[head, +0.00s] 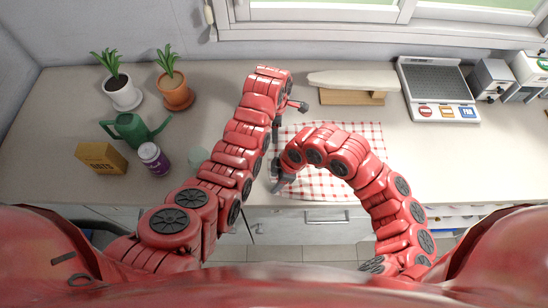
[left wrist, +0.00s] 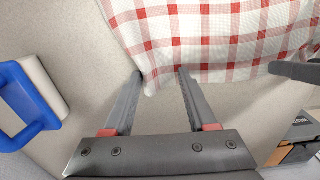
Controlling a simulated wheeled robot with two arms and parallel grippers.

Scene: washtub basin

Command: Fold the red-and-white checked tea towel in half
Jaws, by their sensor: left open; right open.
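The red-and-white checked tea towel (head: 325,184) lies spread on the counter, partly hidden under my right arm in the head view. My left gripper (head: 288,117) is open at the towel's far left part. In the left wrist view its two fingertips (left wrist: 162,77) are apart at a corner and edge of the towel (left wrist: 215,40); I cannot tell whether they touch the cloth. My right gripper (head: 278,175) is open at the towel's near left edge, its fingers partly hidden by its own arm. A dark grey finger beside the cloth shows at the right in the left wrist view.
An ironing board (head: 350,79), scale (head: 437,80) and grey box (head: 490,78) stand at the back right. Potted plants (head: 176,92), a green watering can (head: 130,130), oats box (head: 101,158) and purple jar (head: 154,158) stand left. A blue-framed object (left wrist: 22,100) lies beside my left gripper.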

